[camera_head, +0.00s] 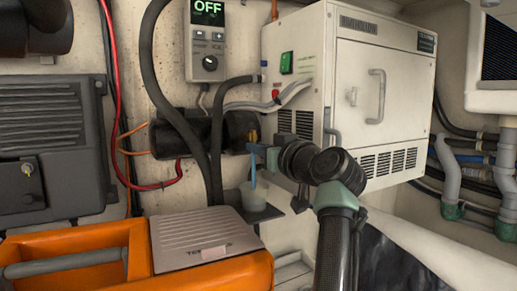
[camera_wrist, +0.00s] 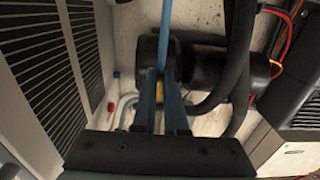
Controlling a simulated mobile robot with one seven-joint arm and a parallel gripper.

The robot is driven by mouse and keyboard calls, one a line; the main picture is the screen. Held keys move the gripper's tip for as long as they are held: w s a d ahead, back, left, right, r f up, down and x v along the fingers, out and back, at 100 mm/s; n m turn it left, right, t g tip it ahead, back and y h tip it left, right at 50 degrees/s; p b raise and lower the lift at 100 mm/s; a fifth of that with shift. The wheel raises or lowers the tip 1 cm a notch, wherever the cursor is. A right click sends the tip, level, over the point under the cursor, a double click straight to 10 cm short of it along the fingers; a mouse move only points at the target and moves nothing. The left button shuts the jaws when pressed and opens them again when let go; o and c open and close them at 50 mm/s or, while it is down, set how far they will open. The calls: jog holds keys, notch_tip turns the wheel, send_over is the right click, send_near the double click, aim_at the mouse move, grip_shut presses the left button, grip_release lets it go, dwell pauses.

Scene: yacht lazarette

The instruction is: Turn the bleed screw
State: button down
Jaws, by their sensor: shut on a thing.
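A dark cylindrical pump (camera_head: 205,133) is on the wall, and it also shows in the wrist view (camera_wrist: 205,68). A small yellow piece (camera_head: 254,134), likely the bleed screw, is at the pump's right end. My gripper (camera_head: 257,150) reaches it from the right. In the wrist view, my gripper's blue fingers (camera_wrist: 160,82) are close together, shut on the yellow piece (camera_wrist: 160,88), which is mostly hidden between them. A thin blue tube (camera_head: 253,175) hangs below the fingertips toward a pale cup (camera_head: 258,200). It also runs up the wrist view (camera_wrist: 166,28).
Thick black hoses (camera_head: 158,75) pass in front of the pump. A white vented cabinet (camera_head: 352,95) stands close to my arm. A control panel reading OFF (camera_head: 208,40) is above. An orange toolbox (camera_head: 135,240) is at the front left, with a black case (camera_head: 55,145) behind.

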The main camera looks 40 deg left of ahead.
jog(key=shift+d+r+t, duration=0.1)
jog(key=shift+r+t, duration=0.2)
jog(key=shift+r, duration=0.45)
jog(key=c, duration=0.9)
grip_release()
jog(key=shift+f, duration=0.15)
jog(key=shift+o, duration=0.6)
jog(key=shift+f, duration=0.2)
jog(key=b+v, duration=0.2)
jog(key=v, duration=1)
jog(key=shift+d+b, duration=0.35)
jog(key=shift+d, duration=0.05)
